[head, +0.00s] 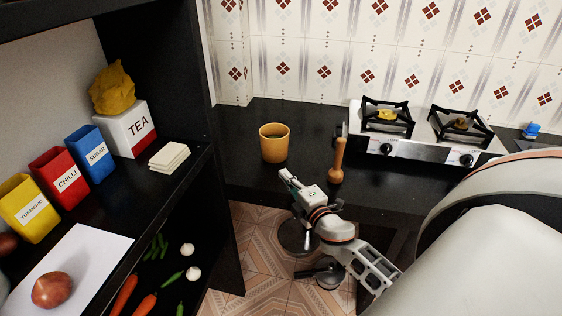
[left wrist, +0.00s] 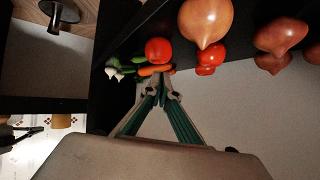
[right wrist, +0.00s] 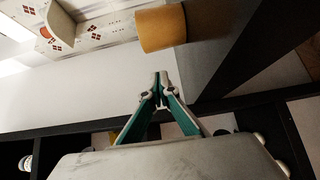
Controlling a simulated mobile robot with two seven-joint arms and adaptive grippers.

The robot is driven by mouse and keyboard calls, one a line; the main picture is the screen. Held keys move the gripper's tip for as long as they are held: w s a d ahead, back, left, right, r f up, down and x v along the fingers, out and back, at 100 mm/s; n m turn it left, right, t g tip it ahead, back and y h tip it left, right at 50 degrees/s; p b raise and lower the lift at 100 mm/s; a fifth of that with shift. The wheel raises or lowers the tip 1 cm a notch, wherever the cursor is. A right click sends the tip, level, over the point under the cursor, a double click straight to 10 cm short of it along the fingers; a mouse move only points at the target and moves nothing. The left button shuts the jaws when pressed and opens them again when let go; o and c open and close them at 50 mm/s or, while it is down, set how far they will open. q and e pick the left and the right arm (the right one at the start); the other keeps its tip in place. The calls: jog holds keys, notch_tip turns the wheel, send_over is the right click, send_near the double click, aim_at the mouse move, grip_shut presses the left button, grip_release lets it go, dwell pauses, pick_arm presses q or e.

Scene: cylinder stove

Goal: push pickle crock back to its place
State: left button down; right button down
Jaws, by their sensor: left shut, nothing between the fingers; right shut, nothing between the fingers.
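The pickle crock, an orange-tan open-topped pot (head: 274,146), stands upright on the black counter (head: 240,174), left of the stove. It also shows at the top of the right wrist view (right wrist: 162,28). My right gripper (head: 287,177) is shut and empty, in front of the crock near the counter's front edge. In the right wrist view its closed fingertips (right wrist: 160,76) appear apart from the crock. My left gripper (left wrist: 160,75) is shut and empty. It shows in its own wrist view with vegetables beyond its tips, and I do not make it out in the head view.
A wooden-handled tool (head: 338,160) stands right of the crock. A two-burner stove (head: 415,152) is farther right, against the tiled wall (head: 320,70). A black shelf (head: 197,160) at left holds labelled boxes. Counter between crock and wall is clear.

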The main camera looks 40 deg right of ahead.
jog(key=a, duration=0.1)
send_near(267, 144)
jog(key=w+a, duration=0.2)
jog(key=w, duration=0.1)
jog(key=shift+w+a, duration=0.1)
jog(key=shift+a, duration=0.2)
pick_arm(q)
jog(key=shift+r, duration=0.1)
pick_arm(e)
jog(key=d, duration=0.1)
jog(key=w+d, duration=0.1)
jog(key=shift+w+d+f, duration=0.1)
jog(key=shift+w+d, duration=0.2)
jog(key=shift+w, duration=0.05)
jog(key=shift+w+d, duration=0.2)
jog(key=shift+d, duration=0.1)
